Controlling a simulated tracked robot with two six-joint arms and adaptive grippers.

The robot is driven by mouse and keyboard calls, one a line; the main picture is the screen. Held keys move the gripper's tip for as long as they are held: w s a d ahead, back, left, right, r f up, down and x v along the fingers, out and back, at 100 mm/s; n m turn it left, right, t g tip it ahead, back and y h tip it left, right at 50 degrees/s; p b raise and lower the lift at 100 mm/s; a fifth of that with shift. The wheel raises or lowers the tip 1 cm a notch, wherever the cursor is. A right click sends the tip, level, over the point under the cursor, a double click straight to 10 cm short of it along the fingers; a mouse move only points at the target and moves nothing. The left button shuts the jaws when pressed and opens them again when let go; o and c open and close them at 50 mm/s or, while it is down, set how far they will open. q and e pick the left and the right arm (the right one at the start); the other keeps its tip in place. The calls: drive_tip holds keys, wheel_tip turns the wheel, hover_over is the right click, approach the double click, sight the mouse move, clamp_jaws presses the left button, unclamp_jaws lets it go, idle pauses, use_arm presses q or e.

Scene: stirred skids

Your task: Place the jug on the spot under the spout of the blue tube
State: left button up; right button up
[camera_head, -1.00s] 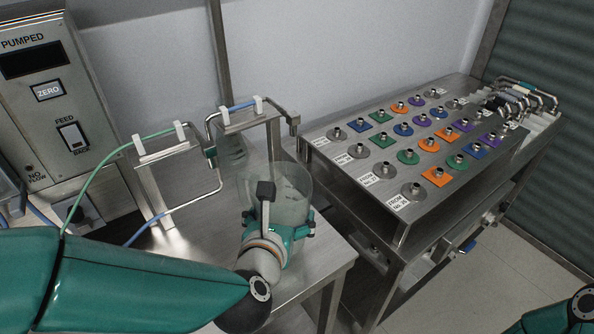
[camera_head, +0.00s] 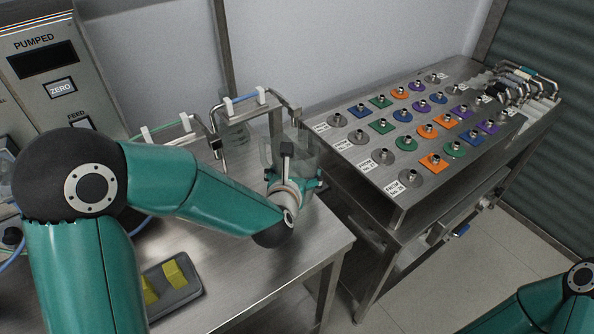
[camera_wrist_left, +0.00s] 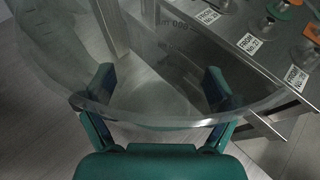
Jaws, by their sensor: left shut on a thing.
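The clear jug (camera_head: 308,157) is in my left gripper (camera_head: 291,176), whose fingers are shut on it. In the head view the jug overlaps the metal spout (camera_head: 296,118) of the blue tube (camera_head: 245,97), and its rim shows just below the spout tip. I cannot tell the exact depth, nor whether the base touches the bench. In the left wrist view both fingers (camera_wrist_left: 158,90) flank the jug's transparent wall (camera_wrist_left: 160,122). The spot under the spout is hidden behind the jug and gripper. Only part of my right arm shows at lower right; its gripper is out of view.
The green tube (camera_head: 172,142) and its bent pipe stand left of the jug. A grey tray (camera_head: 180,304) with yellow pieces lies nearer me on the steel bench (camera_head: 235,285). A steel table (camera_head: 345,170) with coloured fittings stands to the right. The bench's front is mostly clear.

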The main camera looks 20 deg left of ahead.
use_arm(q)
drive_tip(key=shift+f, duration=0.15)
drive_tip(key=o, duration=0.9)
drive_tip(key=shift+c, duration=0.2)
drive_tip(key=shift+s+r, duration=0.1)
drive_tip(key=shift+r, duration=0.15)
drive_tip(key=b+v, duration=0.2)
drive_tip(key=v, duration=1)
